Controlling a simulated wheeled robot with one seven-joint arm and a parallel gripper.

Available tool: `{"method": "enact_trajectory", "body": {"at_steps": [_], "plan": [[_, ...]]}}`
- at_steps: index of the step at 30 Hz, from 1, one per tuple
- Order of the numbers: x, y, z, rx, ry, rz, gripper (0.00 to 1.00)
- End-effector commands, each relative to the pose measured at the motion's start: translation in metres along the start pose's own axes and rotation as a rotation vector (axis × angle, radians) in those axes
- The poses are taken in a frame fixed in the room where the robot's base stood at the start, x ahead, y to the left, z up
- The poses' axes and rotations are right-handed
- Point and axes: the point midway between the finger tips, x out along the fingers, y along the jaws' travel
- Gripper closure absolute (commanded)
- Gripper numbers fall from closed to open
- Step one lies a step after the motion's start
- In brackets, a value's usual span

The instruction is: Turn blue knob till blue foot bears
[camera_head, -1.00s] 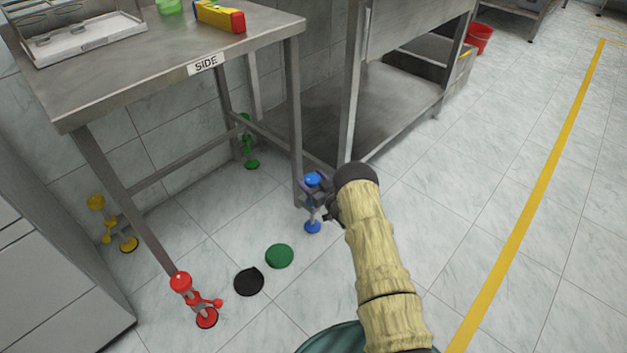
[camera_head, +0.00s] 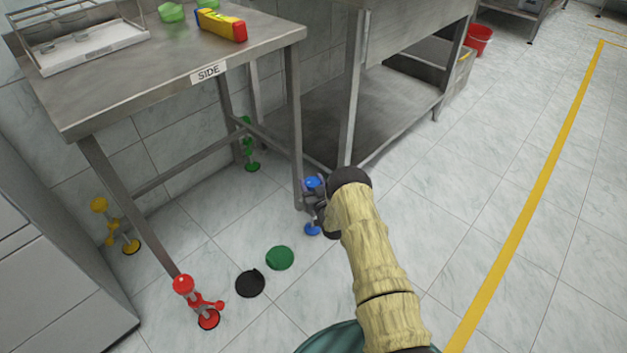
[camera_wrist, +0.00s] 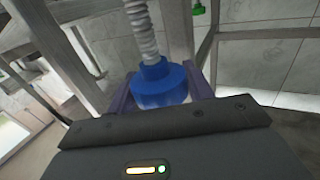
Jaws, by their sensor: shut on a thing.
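The blue knob (camera_wrist: 163,86) sits between my gripper's two purple jaws in the wrist view, with a grey threaded rod (camera_wrist: 142,30) running from it. My gripper (camera_head: 313,198) is shut on the knob beside the table leg in the head view. A blue top (camera_head: 314,183) shows just above the jaws. The blue foot (camera_head: 312,230) is a small disc below them, near the floor. I cannot tell whether it bears on the floor. My wrist and jaws hide part of the blue leg assembly.
The steel table (camera_head: 150,85) marked SIDE stands over the assembly. Red (camera_head: 208,319), yellow (camera_head: 131,246) and green (camera_head: 252,167) feet show at other places. A black disc (camera_head: 250,284) and a green disc (camera_head: 280,258) lie on the floor. The floor to the right is clear.

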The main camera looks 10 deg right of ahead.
Motion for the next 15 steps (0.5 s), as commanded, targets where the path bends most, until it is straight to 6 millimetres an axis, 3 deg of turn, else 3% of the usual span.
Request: {"method": "enact_trajectory", "body": {"at_steps": [15], "plan": [[-0.0009,0.0007,0.0024,0.000,-0.001,0.485,0.71]]}}
